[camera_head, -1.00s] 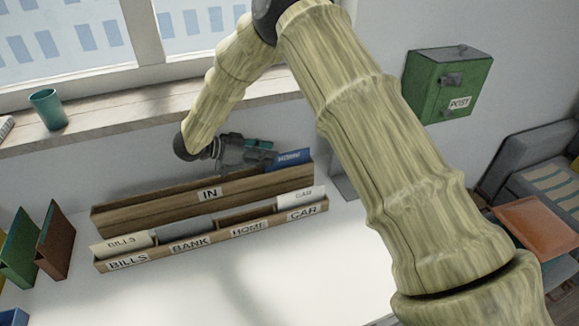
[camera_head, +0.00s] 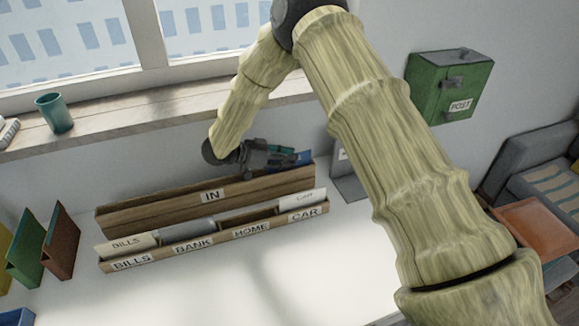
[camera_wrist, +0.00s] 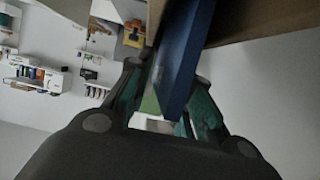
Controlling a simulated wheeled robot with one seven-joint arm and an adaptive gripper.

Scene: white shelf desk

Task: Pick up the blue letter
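The blue letter (camera_head: 304,157) stands in the right end of the long wooden IN tray (camera_head: 150,215). In the wrist view the blue letter (camera_wrist: 188,60) runs down between the two green-padded fingers. My gripper (camera_head: 285,156) is at the letter's left side, just above the tray. In the wrist view my gripper (camera_wrist: 170,88) looks open, with its fingers apart on either side of the letter. A gap shows beside the letter, so it does not look clamped. The letter's lower part is hidden by the tray.
A lower rack (camera_head: 215,242) labelled BILLS, BANK, HOME and CAR stands in front, with letters in some slots. A green post box (camera_head: 445,85) hangs on the wall at right. A teal cup (camera_head: 54,113) is on the sill. The desk front is clear.

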